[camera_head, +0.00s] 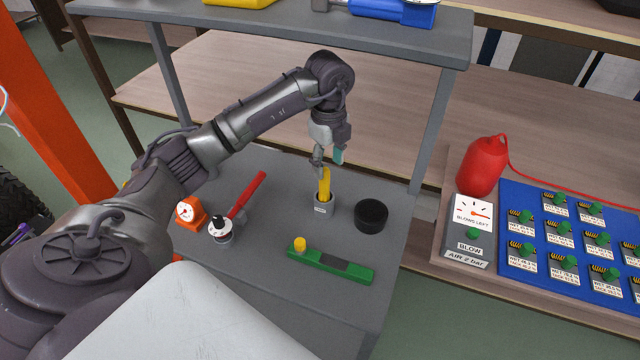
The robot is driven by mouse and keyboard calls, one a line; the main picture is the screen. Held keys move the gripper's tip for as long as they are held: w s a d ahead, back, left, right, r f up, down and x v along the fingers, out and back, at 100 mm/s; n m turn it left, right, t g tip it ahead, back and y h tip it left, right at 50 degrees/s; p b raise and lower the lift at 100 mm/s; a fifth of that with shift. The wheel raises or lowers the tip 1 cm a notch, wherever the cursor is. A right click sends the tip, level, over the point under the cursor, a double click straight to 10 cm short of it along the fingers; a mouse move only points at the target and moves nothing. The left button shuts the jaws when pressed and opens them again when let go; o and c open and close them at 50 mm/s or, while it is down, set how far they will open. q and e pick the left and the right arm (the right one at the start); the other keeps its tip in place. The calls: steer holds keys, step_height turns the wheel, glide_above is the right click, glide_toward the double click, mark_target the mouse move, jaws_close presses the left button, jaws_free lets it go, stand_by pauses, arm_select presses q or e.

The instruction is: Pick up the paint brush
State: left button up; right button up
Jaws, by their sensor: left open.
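A yellow upright handle (324,184), apparently the paint brush, stands in a small grey cup (323,208) with a label on the grey cart top (290,185). Its lower part is hidden inside the cup. My left gripper (328,161) points down just above the top of the handle, with its fingers apart and one teal pad showing. Whether a finger touches the handle is hard to tell. My right gripper is not in view.
A black round container (371,215) stands close right of the cup. A green tool with a yellow knob (331,262) lies in front. A red-handled tool (247,195) and an orange gauge (190,212) are at the left. The upper shelf (270,28) is behind.

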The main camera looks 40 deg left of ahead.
mark_target(324, 184)
arm_select(q)
steer(key=f, duration=0.2)
steer(key=f+p, duration=0.1)
steer(key=f, duration=0.4)
steer(key=shift+s+a, duration=0.25)
steer(key=shift+a, duration=0.05)
steer(key=shift+w+a+f, duration=0.1)
steer(key=shift+f, duration=0.3)
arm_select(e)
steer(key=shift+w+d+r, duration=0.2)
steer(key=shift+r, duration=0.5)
arm_select(q)
steer(key=shift+r, duration=0.1)
steer(key=shift+c, duration=0.3)
jaws_close()
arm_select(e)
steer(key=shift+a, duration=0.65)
